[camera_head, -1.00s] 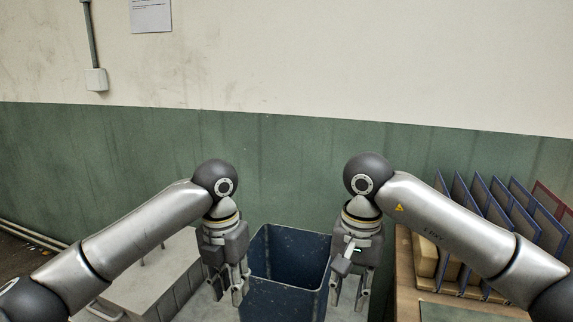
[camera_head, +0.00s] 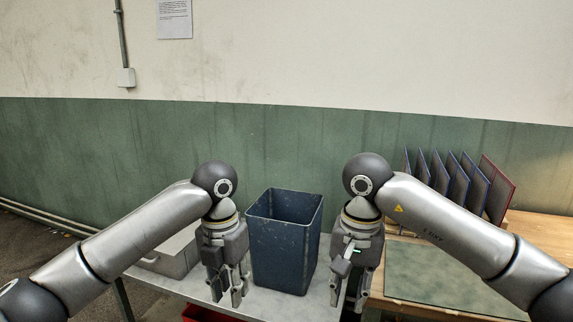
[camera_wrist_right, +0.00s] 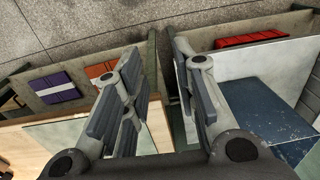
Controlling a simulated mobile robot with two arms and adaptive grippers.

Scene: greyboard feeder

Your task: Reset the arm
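My left gripper (camera_head: 230,296) hangs pointing down, left of the dark blue bin (camera_head: 284,250) in the head view. Its fingers are apart with nothing visible between them. My right gripper (camera_head: 348,298) also points down, on the right of the bin. In the right wrist view, the right gripper (camera_wrist_right: 158,62) has its two fingers spread with an empty gap between them. Both arms are bent in near mirror poses. The bin stands upright on a light grey table (camera_head: 262,305), and the part of it that shows looks empty.
At right, a wooden table (camera_head: 525,225) carries a rack of upright blue-edged and red-edged panels (camera_head: 497,190) and a green-grey mat (camera_head: 440,275). A grey box (camera_head: 170,256) sits behind my left arm. Part of a red object (camera_head: 205,314) shows low down. A green and cream wall closes the back.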

